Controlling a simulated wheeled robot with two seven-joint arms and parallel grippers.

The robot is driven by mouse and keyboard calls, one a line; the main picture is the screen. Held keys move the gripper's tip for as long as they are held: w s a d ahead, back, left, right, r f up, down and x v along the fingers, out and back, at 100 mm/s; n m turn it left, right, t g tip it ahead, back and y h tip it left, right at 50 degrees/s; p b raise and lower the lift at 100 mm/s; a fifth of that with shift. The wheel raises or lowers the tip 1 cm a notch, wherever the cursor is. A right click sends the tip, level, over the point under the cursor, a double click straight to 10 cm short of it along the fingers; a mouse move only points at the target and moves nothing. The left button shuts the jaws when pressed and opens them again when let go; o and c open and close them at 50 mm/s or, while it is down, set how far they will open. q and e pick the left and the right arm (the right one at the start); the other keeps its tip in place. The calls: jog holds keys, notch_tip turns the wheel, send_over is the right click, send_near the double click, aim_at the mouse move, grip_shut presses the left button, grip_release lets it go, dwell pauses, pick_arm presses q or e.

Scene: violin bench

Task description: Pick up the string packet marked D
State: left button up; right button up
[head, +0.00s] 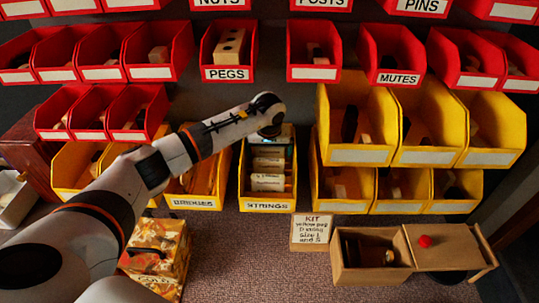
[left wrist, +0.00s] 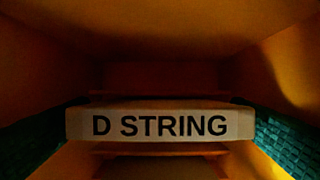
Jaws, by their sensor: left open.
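The packet marked D STRING (left wrist: 160,125) faces me in the left wrist view, with its pale label upright and readable. The dark teal finger pads of my left gripper (left wrist: 160,122) stand at its left and right ends, and the jaws are open around it. In the head view my left wrist reaches over the yellow STRINGS bin (head: 267,207), hiding its back part and most of the gripper. Several pale packets (head: 268,182) lie stacked in that bin; their letters are too small to read there. My right gripper is not in view.
The bin's walls close in around the gripper. A yellow BRIDGES bin (head: 193,203) stands to the left, more yellow bins (head: 345,207) to the right, and red bins above.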

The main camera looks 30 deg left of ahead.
pick_arm(q)
jog(key=c, duration=0.9)
jog(key=shift+r, duration=0.1)
